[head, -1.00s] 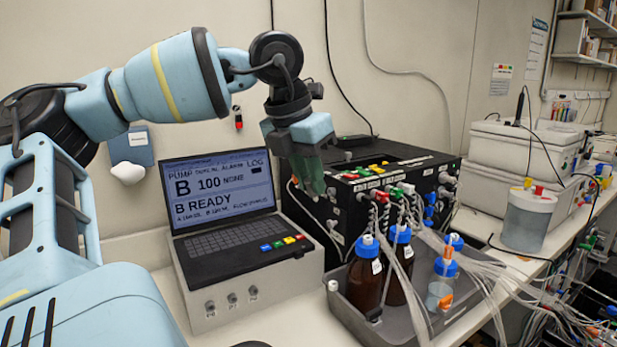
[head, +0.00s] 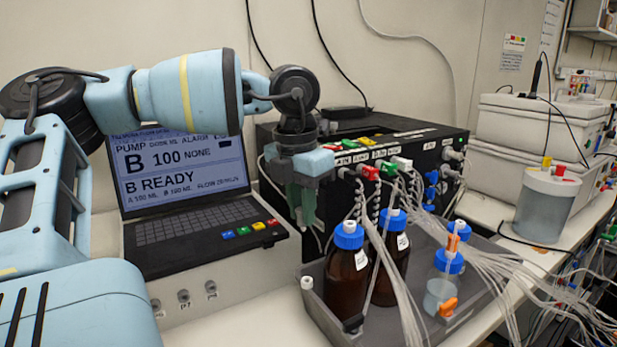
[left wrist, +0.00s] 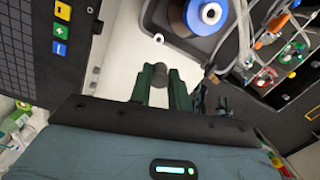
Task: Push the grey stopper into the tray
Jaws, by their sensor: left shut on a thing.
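My left gripper (head: 303,222) points down above the left edge of the grey tray (head: 320,315). In the left wrist view its two green fingers (left wrist: 166,88) are shut on a small dark grey cylinder, which looks like the grey stopper (left wrist: 158,73). The stopper is not clear in the head view. A small white round fitting (head: 306,283) sits at the tray's left corner, below the fingertips; it also shows in the left wrist view (left wrist: 158,38), apart from the stopper. My right gripper is not in view.
Two brown bottles with blue caps (head: 345,280) and a small clear bottle (head: 440,292) stand in the tray, with many clear tubes. The black pump box (head: 400,150) is behind. A laptop-like console (head: 200,230) stands left. Some bare bench lies between console and tray.

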